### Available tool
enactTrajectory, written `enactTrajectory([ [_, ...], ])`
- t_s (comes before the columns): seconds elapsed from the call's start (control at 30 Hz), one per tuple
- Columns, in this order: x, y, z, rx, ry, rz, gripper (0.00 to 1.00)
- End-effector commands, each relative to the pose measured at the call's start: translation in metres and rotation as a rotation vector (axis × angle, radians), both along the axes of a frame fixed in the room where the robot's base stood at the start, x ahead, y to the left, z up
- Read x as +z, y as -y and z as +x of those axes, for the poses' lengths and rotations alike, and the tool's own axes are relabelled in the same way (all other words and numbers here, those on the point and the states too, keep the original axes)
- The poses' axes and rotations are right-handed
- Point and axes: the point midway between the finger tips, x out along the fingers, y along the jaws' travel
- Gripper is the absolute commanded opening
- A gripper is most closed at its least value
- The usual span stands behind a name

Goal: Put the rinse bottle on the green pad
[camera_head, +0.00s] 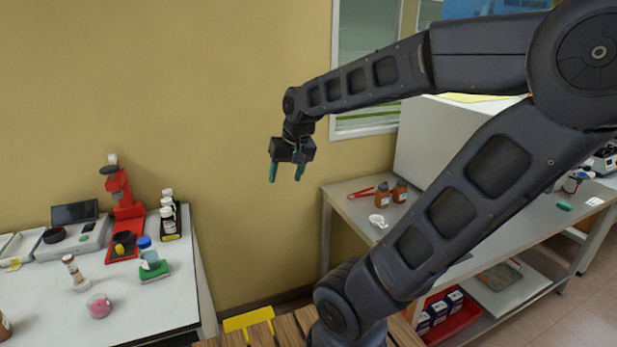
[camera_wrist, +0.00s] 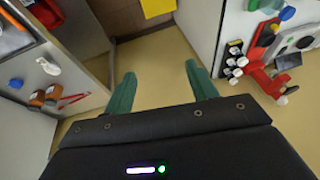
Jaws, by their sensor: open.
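A small bottle with a blue cap (camera_head: 147,250) stands on or right against a green pad (camera_head: 155,273) on the left white table. It may be the rinse bottle, but I see no label to confirm it. The blue cap also shows at the upper right of the wrist view (camera_wrist: 288,13). My gripper (camera_head: 286,176) is open and empty, high in the air between the two tables.
A red stand (camera_head: 123,205), a rack of white-capped bottles (camera_head: 170,218) and a pink-filled jar (camera_head: 99,305) share the left table (camera_head: 160,310). Brown bottles (camera_head: 382,195) and red pliers (camera_head: 360,193) lie on the right bench (camera_head: 345,205). A yellow stool (camera_head: 248,320) stands below.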

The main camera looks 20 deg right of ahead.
Motion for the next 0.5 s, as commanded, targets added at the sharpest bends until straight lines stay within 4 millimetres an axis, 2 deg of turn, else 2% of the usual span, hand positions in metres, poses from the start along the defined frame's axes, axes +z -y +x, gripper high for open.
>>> enactTrajectory([
  [0.2, 0.011, 0.021, -0.034, -0.004, 0.053, -0.052, 0.57],
  [0.5, 0.016, 0.033, -0.067, -0.004, 0.091, -0.132, 0.57],
])
